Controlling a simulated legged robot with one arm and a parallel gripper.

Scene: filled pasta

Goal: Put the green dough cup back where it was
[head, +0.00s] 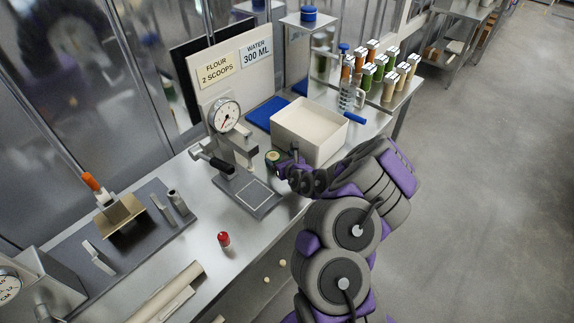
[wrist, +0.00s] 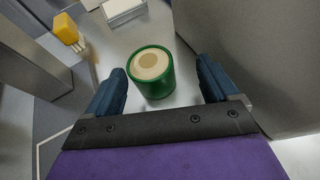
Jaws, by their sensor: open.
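The green dough cup (wrist: 153,75) stands upright on the bench, with pale dough showing in its round top. My gripper (wrist: 163,80) is open, its two dark blue fingers spread to the left and right of the cup, with a gap visible on each side. In the head view the cup (head: 272,157) is small and partly hidden at the tip of my gripper (head: 279,166), between the press and the cream bin.
The press with a dial (head: 226,117) stands to the left, its base plate (head: 247,193) on the bench. The cream bin (head: 310,130) is close on the right. Filled jars (head: 378,70) stand at the back.

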